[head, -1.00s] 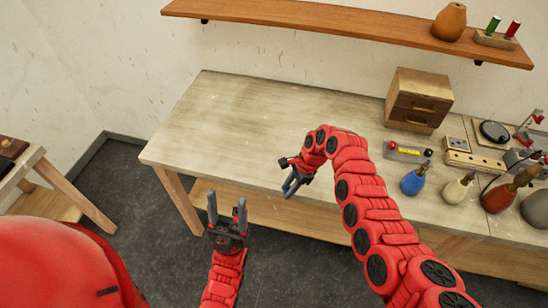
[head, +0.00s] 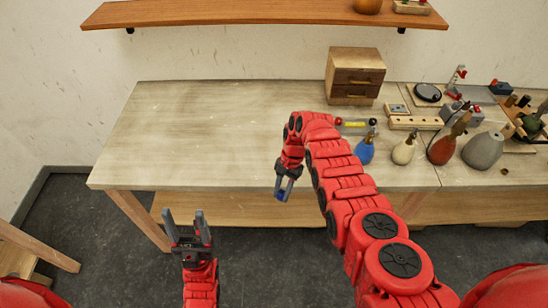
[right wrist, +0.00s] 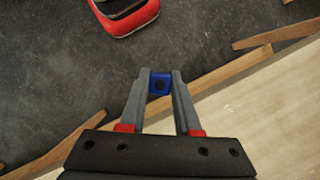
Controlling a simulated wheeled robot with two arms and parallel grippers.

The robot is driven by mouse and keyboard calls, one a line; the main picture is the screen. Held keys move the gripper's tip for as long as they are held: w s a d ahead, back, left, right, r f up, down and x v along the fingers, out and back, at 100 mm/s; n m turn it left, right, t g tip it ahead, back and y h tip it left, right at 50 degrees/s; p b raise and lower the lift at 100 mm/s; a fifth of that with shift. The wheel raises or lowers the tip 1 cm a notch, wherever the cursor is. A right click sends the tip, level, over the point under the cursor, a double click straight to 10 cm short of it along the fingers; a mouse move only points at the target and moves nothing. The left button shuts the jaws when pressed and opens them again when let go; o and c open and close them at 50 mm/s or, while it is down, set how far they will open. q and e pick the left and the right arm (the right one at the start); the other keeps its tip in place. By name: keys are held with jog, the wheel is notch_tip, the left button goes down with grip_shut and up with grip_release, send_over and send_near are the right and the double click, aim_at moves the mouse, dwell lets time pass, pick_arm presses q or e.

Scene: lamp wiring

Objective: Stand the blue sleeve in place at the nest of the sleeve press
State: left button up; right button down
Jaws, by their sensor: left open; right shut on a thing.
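The blue sleeve (right wrist: 160,84) is a small blue piece between the fingertips of my right gripper (right wrist: 160,76) in the right wrist view. In the head view my right gripper (head: 284,188) hangs near the table's front edge, pointing down, and the blue sleeve (head: 281,194) shows at its tips. My left gripper (head: 185,222) is open and empty, in front of the table, fingers pointing up in the picture. A small stand with a red lever (head: 457,78) is on the right of the table; I cannot tell whether it is the sleeve press. No nest can be made out.
The left half of the table (head: 190,130) is bare. A wooden drawer box (head: 355,77) stands at the back. A blue bottle (head: 364,148), a cream bottle (head: 404,148), a brown bottle (head: 447,143) and a grey rounded object (head: 484,150) stand along the right front.

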jog(key=s+d+f+n+h+b, duration=0.1)
jog(key=d+f+n+b, duration=0.2)
jog(key=d, duration=0.5)
jog(key=shift+s+d+f+n+g+h+b, duration=0.25)
jog(key=shift+f+n+g+h+b, duration=0.15)
jog(key=shift+n, duration=0.3)
